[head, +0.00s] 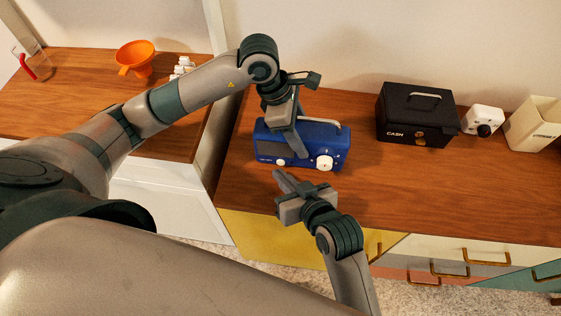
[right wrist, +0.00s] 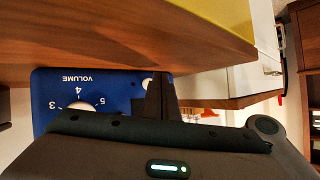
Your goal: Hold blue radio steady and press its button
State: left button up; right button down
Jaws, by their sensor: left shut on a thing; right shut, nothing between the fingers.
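The blue radio (head: 326,143) stands upright on the wooden counter, with a handle on top. A large white dial (head: 325,163) is at the right of its front and a small white round button (head: 281,162) at the left. My left gripper (head: 294,143) comes down from above and is shut on the radio's body. My right gripper (head: 281,176) is shut and empty, just in front of the radio's lower left front. In the right wrist view the radio's front (right wrist: 52,92) appears upside down, and my dark fingers (right wrist: 153,98) partly cover a small white round part.
A black cash box (head: 418,113), a small white device (head: 482,121) and a cream container (head: 535,124) stand to the right. An orange funnel (head: 135,57) is on the left counter, beyond a gap. The counter's front edge is close to my right gripper.

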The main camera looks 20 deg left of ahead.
jog(key=shift+w, duration=0.3)
jog(key=shift+w+a, duration=0.2)
jog(key=shift+w, duration=0.2)
dwell(0.9)
jog(key=shift+s+d, duration=0.1)
jog(key=shift+s, duration=0.1)
jog(key=shift+s+d, duration=0.15)
jog(key=shift+s, duration=0.5)
jog(key=shift+s+d, duration=0.25)
jog(key=shift+s, duration=0.55)
jog(key=shift+s+d, duration=0.2)
jog(key=shift+s, duration=0.6)
jog(key=shift+s+d, duration=0.25)
jog(key=shift+s, duration=0.55)
pick_arm(q)
jog(key=o, duration=1.6)
jog(key=shift+r, duration=0.15)
